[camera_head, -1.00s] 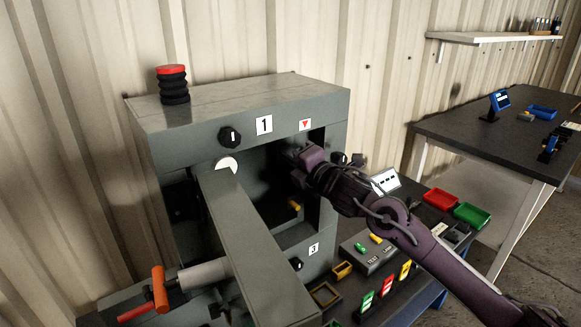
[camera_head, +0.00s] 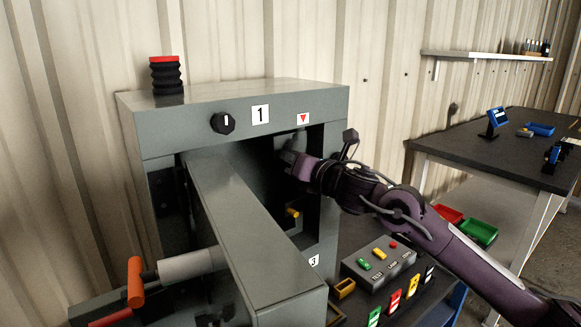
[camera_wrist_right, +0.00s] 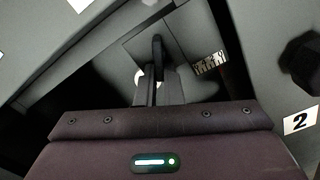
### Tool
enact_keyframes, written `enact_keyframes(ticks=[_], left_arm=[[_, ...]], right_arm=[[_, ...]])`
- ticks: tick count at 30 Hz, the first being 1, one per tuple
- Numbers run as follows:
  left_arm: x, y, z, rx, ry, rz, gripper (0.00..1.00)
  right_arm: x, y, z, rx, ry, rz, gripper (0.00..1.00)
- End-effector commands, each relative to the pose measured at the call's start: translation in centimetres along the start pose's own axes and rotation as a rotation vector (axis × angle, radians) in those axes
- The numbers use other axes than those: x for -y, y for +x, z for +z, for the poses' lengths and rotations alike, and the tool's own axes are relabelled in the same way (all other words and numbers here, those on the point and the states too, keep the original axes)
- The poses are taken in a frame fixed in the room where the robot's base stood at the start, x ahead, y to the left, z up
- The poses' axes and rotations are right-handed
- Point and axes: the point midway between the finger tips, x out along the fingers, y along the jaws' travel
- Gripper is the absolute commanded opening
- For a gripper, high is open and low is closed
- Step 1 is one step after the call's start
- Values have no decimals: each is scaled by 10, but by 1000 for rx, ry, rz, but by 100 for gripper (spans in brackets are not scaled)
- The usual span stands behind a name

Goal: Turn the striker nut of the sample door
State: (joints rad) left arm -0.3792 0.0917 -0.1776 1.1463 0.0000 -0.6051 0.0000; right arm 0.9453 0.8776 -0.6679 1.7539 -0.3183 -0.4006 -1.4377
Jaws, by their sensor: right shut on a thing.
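The grey enclosure (camera_head: 330,105) stands with its front opening facing me. A long grey door-like slab (camera_head: 240,220) juts out from the opening toward me. My right gripper (camera_head: 288,160) reaches into the upper right of the opening, just below the red triangle label (camera_head: 303,118). In the right wrist view its dark fingers (camera_wrist_right: 158,75) are together, shut on a small part that they mostly hide; by its place I take it for the striker nut. How far the nut is turned cannot be seen. My left gripper is not in view.
A black knob (camera_head: 223,123) sits on the enclosure's top front. An orange handle (camera_head: 135,282) stands at lower left. A yellow part (camera_head: 293,212) shows inside the opening. A button box (camera_head: 380,262) and red and green trays (camera_head: 478,232) lie to the right, below my arm.

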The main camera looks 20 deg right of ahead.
Motion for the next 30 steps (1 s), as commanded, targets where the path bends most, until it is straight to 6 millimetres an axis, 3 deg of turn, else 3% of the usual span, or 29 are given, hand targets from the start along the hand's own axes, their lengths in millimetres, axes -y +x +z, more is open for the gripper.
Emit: enact_keyframes(ticks=[7,20,21,26,30], left_arm=[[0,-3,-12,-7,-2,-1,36],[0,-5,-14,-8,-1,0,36],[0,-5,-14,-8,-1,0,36],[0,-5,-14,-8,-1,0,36],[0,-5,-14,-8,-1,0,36]], right_arm=[[2,0,-6,-12,-61,-1,0],[2,1,-6,-14,-71,-1,0],[2,1,-7,-14,-71,-1,8],[2,0,-5,-10,-70,-1,29],[2,0,-3,-7,-69,-1,29]])
